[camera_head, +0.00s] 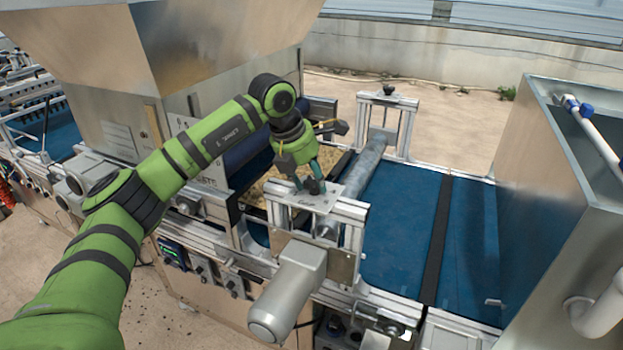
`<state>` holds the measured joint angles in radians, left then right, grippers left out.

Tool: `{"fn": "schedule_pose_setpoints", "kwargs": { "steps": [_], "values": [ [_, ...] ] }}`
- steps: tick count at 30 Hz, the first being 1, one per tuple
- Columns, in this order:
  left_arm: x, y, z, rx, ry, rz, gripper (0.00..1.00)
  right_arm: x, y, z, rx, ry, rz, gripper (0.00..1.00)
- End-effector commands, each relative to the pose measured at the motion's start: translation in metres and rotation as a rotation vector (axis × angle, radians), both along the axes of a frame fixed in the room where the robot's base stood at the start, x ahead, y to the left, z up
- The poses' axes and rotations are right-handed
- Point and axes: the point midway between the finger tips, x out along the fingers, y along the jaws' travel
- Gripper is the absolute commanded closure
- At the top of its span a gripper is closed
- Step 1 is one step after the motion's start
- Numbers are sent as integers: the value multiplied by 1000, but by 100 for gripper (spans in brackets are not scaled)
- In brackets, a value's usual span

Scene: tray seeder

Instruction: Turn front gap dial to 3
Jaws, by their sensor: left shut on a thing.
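The front gap dial (315,187) is a small black knob on a pale metal plate (322,201) on top of the near roller bracket. My left gripper (311,184) reaches down to it from above, its fingers shut on the knob. The fingers partly cover the dial, and the plate's markings are too small to read, so I cannot tell its setting. A similar black dial (389,89) tops the far bracket, apart from my gripper. My right gripper is not in view.
A metal roller (366,165) spans the blue belt (402,225) between the brackets. A grey motor (288,290) juts out in front. A large hopper (205,45) stands behind my left arm, and a metal bin (560,170) stands at the right.

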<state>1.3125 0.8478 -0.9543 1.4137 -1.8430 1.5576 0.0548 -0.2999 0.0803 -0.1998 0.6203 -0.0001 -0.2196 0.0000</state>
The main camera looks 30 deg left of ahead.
Motion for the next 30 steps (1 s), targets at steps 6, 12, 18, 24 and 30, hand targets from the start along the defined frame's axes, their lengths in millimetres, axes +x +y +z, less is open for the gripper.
{"fn": "schedule_pose_setpoints", "kwargs": {
  "steps": [6,12,18,24,30],
  "values": [
    [2,0,3,-5,-2,-207,84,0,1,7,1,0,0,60],
    [3,1,4,-4,-2,-396,84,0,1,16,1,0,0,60],
    [4,2,4,-3,-3,-569,84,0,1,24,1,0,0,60],
    [5,3,3,-2,-2,-706,84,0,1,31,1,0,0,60],
    [5,3,2,0,-2,-797,84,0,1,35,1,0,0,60]
  ]
}}
